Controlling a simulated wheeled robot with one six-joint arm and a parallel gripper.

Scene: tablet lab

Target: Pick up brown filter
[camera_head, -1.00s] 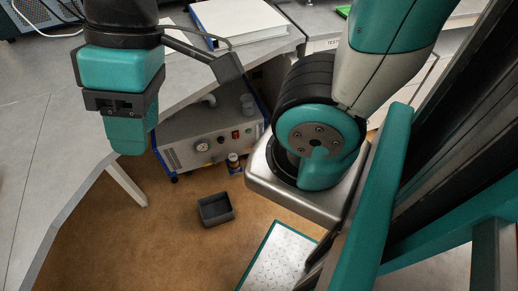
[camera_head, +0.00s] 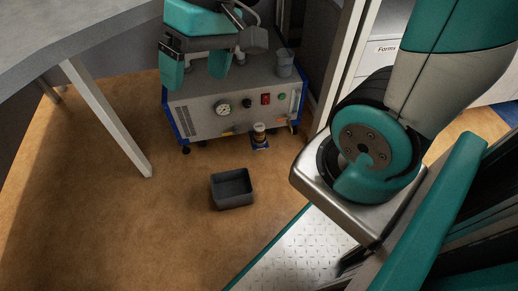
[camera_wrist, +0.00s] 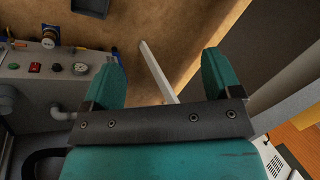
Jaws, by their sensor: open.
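A small upright cylinder (camera_head: 259,133) with a brownish band and a pale top stands on the floor on a dark blue base, close to the front of the grey machine. It looks like the brown filter, but it is too small to be sure. It also shows at the upper left of the wrist view (camera_wrist: 49,38). My gripper (camera_head: 196,72) is open and empty, high in front of the machine and to the left of the cylinder. In the wrist view its two teal fingers (camera_wrist: 160,72) stand wide apart with only floor and a table leg beyond.
The grey machine (camera_head: 240,109) has a gauge, a red switch and a blue frame. An empty dark bin (camera_head: 233,202) sits on the brown floor before it. A grey table (camera_head: 85,35) with a pale leg (camera_head: 105,118) is at left. Floor between leg and bin is clear.

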